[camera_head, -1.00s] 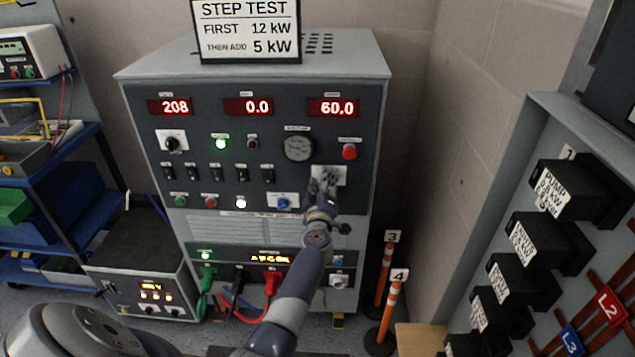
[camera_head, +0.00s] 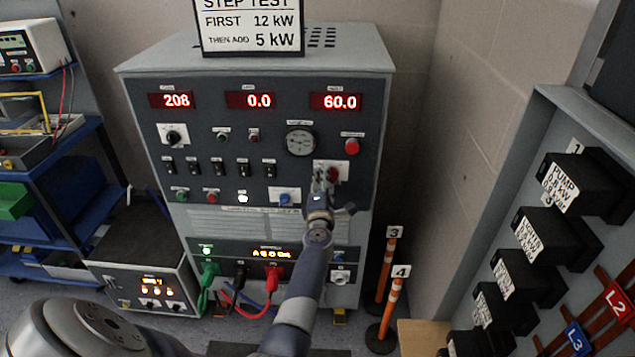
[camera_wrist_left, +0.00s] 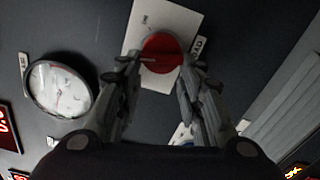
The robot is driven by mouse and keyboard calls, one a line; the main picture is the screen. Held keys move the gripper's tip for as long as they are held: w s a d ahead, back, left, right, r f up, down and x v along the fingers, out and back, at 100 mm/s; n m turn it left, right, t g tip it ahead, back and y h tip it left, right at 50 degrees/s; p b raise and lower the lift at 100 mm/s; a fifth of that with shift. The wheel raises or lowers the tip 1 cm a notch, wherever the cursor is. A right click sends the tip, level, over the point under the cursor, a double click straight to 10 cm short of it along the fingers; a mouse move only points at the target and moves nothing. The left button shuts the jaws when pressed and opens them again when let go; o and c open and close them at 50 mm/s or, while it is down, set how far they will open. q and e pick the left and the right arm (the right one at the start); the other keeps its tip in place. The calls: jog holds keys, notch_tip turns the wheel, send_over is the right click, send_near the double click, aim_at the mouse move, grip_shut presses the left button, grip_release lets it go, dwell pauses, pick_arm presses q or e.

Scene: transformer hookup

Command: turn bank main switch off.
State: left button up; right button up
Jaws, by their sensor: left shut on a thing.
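The bank main switch is a red rotary knob (camera_head: 333,173) on a white plate, right of centre on the grey load bank's dark panel (camera_head: 222,182). My left gripper (camera_head: 322,182) is at this knob. In the left wrist view, the red knob (camera_wrist_left: 160,50) lies between the fingertips of my left gripper (camera_wrist_left: 155,68), which is shut on it. The fingers hide part of the knob, and the end position of its handle is hard to read. The green lamp (camera_head: 222,135) at the panel's upper left is dark. My right gripper is not in view.
A red button (camera_head: 352,146) and a round gauge (camera_head: 300,142) sit above the knob. The red displays (camera_head: 249,101) are lit. Cables plug in below. Orange posts (camera_head: 388,300) and a cabinet with black blocks (camera_head: 587,186) stand to the right.

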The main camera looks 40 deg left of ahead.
pick_arm(q)
jog(key=n, duration=0.3)
jog(key=shift+a+r, duration=0.1)
jog(key=shift+a, duration=0.25)
jog(key=shift+w+r+n+b, duration=0.15)
jog(key=shift+n+b, duration=0.1)
jog(key=shift+n, duration=0.5)
jog(key=shift+r+n+b, duration=0.15)
jog(key=shift+n+b, duration=0.05)
jog(key=shift+n, duration=0.55)
jog(key=o, duration=1)
jog(key=shift+c, duration=0.2)
jog(key=shift+o, duration=0.5)
jog(key=shift+a, duration=0.1)
jog(key=shift+f, duration=0.1)
jog(key=shift+d, duration=0.2)
